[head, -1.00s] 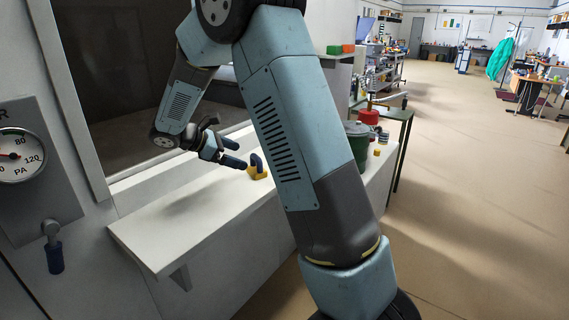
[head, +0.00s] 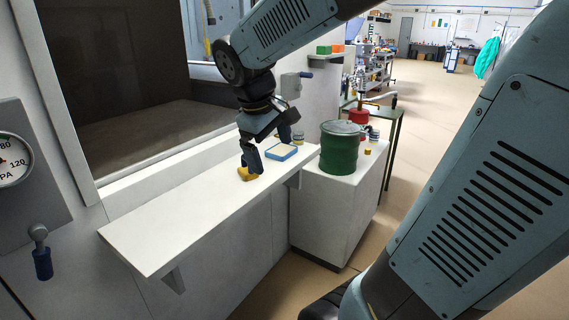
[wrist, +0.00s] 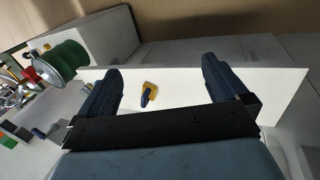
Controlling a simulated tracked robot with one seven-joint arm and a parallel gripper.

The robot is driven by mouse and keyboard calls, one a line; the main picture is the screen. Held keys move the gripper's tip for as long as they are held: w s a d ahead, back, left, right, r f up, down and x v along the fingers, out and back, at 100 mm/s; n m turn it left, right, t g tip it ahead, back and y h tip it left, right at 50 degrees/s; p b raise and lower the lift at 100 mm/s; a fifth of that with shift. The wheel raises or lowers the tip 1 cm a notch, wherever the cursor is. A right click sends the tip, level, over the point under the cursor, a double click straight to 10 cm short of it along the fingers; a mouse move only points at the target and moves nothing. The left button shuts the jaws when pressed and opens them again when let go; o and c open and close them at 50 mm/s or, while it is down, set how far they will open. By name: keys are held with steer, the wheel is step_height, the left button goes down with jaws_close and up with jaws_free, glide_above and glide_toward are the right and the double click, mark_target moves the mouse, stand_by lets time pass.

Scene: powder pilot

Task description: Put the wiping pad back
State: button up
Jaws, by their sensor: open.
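The wiping pad (head: 245,174), yellow with a dark blue handle, lies on the white shelf. In the head view my gripper partly covers it. In the wrist view the pad (wrist: 151,92) shows whole between my two fingers, below them and not touched. My gripper (head: 268,146) is open and empty above the shelf, pointing down; its fingers also show in the wrist view (wrist: 162,70). A shallow blue-rimmed tray (head: 268,153) with a pale inside sits on the shelf, right of the pad.
The white shelf (head: 180,220) is bare to the left of the pad. A green drum (head: 339,150) stands on a white cabinet to the right. A small jar (head: 298,137) stands behind the tray. A dark window opening is behind the shelf.

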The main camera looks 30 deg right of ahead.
steer(key=s+a+m+t+y, duration=0.1)
steer(key=s+m, duration=0.1)
steer(key=s, duration=0.3)
steer(key=s+r+m+t+y, duration=0.1)
steer(key=s+m+t+y, duration=0.1)
steer(key=s+m, duration=0.1)
steer(key=shift+s+a+t, duration=0.3)
steer(key=shift+s+a, duration=0.05)
steer(key=shift+s, duration=0.55)
stand_by(0.4)
